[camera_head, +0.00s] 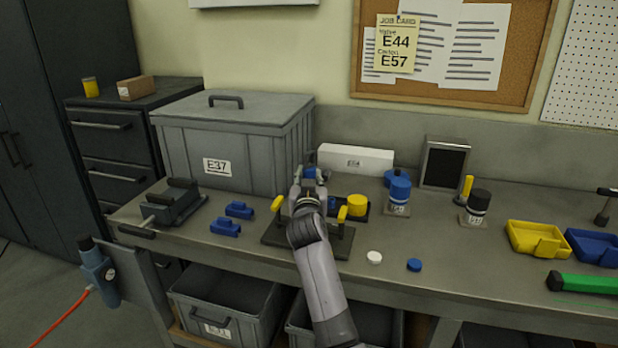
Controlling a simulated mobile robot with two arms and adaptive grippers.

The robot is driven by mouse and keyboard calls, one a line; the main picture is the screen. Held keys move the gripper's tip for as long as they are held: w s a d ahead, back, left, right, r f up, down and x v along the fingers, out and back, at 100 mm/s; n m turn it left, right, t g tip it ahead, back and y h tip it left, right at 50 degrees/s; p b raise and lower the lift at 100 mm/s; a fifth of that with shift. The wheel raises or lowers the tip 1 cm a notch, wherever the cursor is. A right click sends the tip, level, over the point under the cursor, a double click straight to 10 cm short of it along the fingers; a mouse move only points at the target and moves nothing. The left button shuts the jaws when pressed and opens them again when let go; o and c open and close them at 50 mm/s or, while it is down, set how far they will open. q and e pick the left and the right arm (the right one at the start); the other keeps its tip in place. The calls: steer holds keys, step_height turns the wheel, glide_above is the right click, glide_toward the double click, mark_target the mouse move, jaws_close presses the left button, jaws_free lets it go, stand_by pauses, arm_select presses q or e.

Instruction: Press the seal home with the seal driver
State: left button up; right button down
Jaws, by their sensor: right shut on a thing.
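My right gripper (309,182) is above the back of the dark fixture plate (330,247), shut on a small blue piece (309,172). Its shape is mostly hidden by the fingers, so I cannot tell whether it is the seal driver. The plate has two yellow-handled clamps (343,213), and my arm covers its middle. I cannot make out the seal or its seat. Behind the plate, a dark tray (365,216) holds a yellow round piece (357,204) and a blue one (332,203). My left gripper is not in view.
A large grey lidded bin (240,155) stands behind left. White (374,257) and blue (414,265) caps lie in front. Two blue blocks (226,227) lie left of the plate.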

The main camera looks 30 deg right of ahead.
mark_target(309, 167)
steer(key=shift+s+f, duration=0.1)
steer(key=shift+f, duration=0.35)
stand_by(0.8)
steer(key=shift+r, duration=0.15)
steer(key=shift+r+p, duration=0.8)
steer(key=shift+r, duration=0.3)
steer(key=shift+r+p, duration=0.65)
steer(key=shift+r, duration=0.3)
steer(key=shift+r+p, duration=1.6)
steer(key=shift+r, duration=0.5)
